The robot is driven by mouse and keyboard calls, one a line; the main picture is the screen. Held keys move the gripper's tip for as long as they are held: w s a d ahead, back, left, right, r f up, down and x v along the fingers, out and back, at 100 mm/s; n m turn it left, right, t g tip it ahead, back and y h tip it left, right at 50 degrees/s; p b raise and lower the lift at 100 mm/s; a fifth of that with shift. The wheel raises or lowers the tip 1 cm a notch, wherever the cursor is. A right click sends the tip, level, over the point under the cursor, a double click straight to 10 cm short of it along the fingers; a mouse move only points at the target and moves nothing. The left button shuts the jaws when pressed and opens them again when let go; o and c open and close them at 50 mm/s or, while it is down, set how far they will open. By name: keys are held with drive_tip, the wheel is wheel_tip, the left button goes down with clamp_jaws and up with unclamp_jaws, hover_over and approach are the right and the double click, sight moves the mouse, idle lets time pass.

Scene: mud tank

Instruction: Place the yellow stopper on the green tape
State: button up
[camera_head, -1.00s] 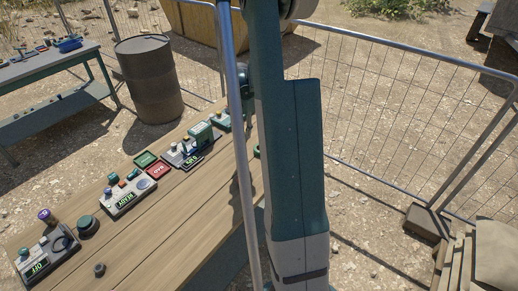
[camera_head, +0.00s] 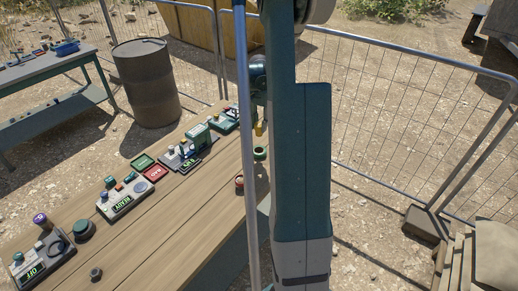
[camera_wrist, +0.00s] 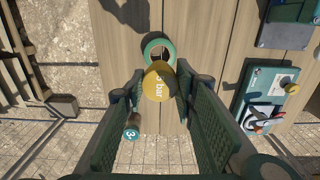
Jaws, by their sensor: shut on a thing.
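In the head view the stopper (camera_head: 258,129) shows as a small yellow piece beside my arm, above the table's far right edge. The green tape (camera_wrist: 153,44) is a ring lying flat on the wooden table, just beyond the stopper in the wrist view. The stopper overlaps its near rim there. In the head view the green tape (camera_head: 261,153) lies just below the stopper, with a gap between them.
The wooden table (camera_head: 165,220) carries several control boxes, including one reading READY (camera_head: 125,198), and green and red plates. A reddish roll (camera_head: 239,185) lies near the right edge. A barrel (camera_head: 146,83) stands behind.

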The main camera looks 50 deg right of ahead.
sight(259, 135)
drive_tip(key=shift+f, duration=3.1)
drive_tip(key=shift+f, duration=0.1)
drive_tip(key=shift+f, duration=1.75)
drive_tip(key=shift+f, duration=0.2)
drive_tip(key=o, duration=0.9)
drive_tip(key=shift+r, duration=0.2)
drive_tip(key=shift+r, duration=6)
